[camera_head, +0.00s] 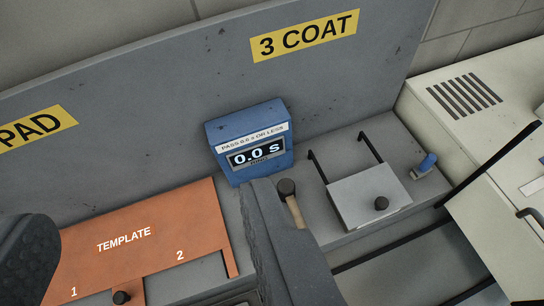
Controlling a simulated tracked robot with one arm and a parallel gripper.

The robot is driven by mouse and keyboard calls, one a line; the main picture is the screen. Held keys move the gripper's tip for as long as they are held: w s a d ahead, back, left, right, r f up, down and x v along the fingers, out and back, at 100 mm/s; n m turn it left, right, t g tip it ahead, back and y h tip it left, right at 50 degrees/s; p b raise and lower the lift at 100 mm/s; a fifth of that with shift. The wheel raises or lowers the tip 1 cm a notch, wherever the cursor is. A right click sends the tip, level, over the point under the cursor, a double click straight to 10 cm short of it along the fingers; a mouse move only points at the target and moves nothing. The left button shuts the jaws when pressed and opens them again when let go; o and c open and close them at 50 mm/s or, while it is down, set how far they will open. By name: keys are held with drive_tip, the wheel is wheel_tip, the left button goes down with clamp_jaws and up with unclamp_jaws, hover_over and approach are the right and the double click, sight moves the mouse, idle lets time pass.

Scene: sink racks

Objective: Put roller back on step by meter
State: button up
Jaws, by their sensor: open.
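The blue meter (250,141) stands upright on the grey step (342,139), against the grey back panel. Its display reads "0.0 s". My gripper (146,225) is open, its dark fingers wide apart at the lower left and lower middle. The right finger overlaps the view just below the meter. A tan handle with a black rounded end (286,188) shows beside that finger, partly hidden by it; I cannot tell if it is the roller. A small blue cylinder-like piece (427,163) sits at the step's right end; I cannot tell what it is.
An orange template board (150,237) marked 1 and 2 lies between the fingers in the view, with a black knob (121,297). A grey plate (366,192) with a knob and two black arms is right of the meter. A cream cabinet (476,103) stands at right.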

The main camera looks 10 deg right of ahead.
drive_tip(key=s+r+n+t, duration=0.2)
drive_tip(key=s+r, duration=0.3)
drive_tip(key=s, duration=0.2)
drive_tip(key=shift+d+r+n, duration=0.35)
drive_tip(key=shift+r+n, duration=0.05)
drive_tip(key=shift+f, duration=0.1)
wheel_tip(320, 180, down, 15)
drive_tip(key=b, duration=1.4)
drive_tip(key=shift+b, duration=0.4)
